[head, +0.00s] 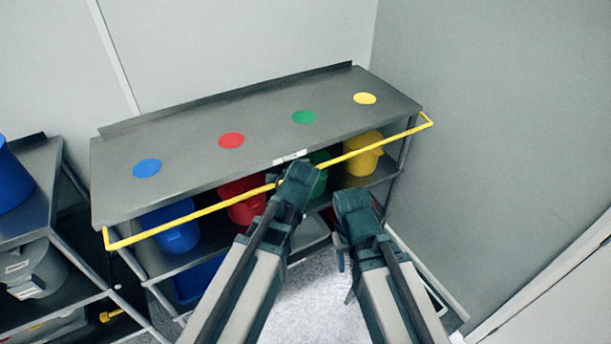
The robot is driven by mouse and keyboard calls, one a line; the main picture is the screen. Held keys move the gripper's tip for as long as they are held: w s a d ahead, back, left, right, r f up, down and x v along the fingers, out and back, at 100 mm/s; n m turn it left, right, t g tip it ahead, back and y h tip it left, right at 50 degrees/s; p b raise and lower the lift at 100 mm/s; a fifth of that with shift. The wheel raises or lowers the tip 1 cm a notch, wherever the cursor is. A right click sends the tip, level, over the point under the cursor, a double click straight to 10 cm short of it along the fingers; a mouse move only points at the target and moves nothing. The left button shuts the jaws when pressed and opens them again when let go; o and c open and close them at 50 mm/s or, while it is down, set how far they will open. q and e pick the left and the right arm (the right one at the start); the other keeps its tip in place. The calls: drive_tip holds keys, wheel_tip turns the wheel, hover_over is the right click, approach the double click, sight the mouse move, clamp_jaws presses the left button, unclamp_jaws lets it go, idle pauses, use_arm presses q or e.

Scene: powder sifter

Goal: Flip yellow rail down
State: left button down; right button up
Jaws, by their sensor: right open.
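The yellow rail (188,218) runs along the front of the grey steel table (200,172), a little below the top's front edge. Its short end arms meet the table at the left and right corners. My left gripper (298,172) is at the middle of the rail and hides part of it. I cannot tell whether it touches the rail or whether its jaws are open. My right gripper (352,203) is open, right of the left one and below the rail in the picture, apart from it.
Blue (178,236), red (246,208), green (321,182) and yellow (363,160) buckets stand on the shelf below the tabletop, behind the rail. Coloured discs lie on the bare top. Another shelf unit (30,215) stands at the left. A wall (500,140) is close at the right.

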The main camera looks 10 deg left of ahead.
use_arm(q)
drive_tip(key=shift+s+d+f, duration=0.1)
drive_tip(key=shift+s+f, duration=0.3)
drive_tip(key=shift+f, duration=0.1)
use_arm(e)
drive_tip(key=shift+f, duration=0.25)
